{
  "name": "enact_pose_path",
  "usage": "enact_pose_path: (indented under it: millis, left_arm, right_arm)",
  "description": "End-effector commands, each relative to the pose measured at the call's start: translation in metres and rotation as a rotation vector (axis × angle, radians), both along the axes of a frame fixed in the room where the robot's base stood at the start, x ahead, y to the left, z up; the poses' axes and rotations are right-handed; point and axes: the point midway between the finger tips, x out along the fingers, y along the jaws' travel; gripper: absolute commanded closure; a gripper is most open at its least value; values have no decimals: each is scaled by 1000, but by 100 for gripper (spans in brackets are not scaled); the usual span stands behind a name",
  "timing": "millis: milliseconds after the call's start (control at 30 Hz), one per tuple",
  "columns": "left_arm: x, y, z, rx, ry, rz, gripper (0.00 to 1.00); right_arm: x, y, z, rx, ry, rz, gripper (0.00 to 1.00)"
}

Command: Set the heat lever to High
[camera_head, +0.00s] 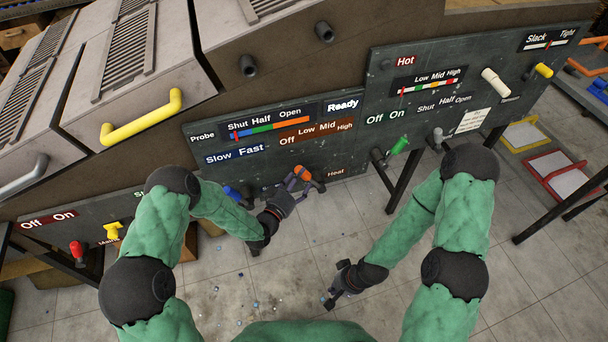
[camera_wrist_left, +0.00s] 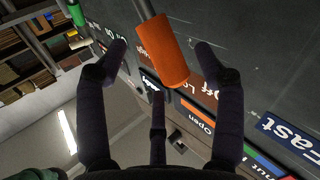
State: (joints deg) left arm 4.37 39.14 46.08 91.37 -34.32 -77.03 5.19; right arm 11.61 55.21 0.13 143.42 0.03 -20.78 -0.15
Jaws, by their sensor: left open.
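The heat lever is an orange handle (camera_head: 302,172) on a dark post, low on the middle panel, beside the "Heat" label (camera_head: 336,172). Above it is a brown strip (camera_head: 316,132) reading Off, Low, Mid, High. My left gripper (camera_head: 291,184) is open close to the handle, its fingers partly overlapping it in the head view. In the left wrist view, the orange handle (camera_wrist_left: 163,52) lies between the spread fingers; I cannot tell if they touch it. Which setting the lever points to is unclear. My right gripper (camera_head: 333,288) hangs low over the floor, away from the panels; its fingers are too small to judge.
A blue lever (camera_head: 232,192) sits just left of the heat lever, close to my left forearm. A green lever (camera_head: 399,145) is to the right on the neighbouring panel. A red (camera_head: 76,248) and a yellow knob (camera_head: 112,231) are at far left.

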Motion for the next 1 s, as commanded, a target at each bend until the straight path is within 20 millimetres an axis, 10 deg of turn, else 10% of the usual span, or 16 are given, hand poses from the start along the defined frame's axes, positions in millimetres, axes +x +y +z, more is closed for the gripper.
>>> enact_pose_path:
  millis: [633, 867, 1000]
  left_arm:
    - [30, -18, 0, 0, 2, 0, 31]
    - [30, -18, 0, 0, 2, 1, 96]
    - [30, -18, 0, 1, 2, 1, 100]
  right_arm:
    - [0, 0, -7, 0, 1, 0, 100]
    - [0, 0, -7, 0, 1, 0, 100]
    - [0, 0, -7, 0, 1, 0, 100]
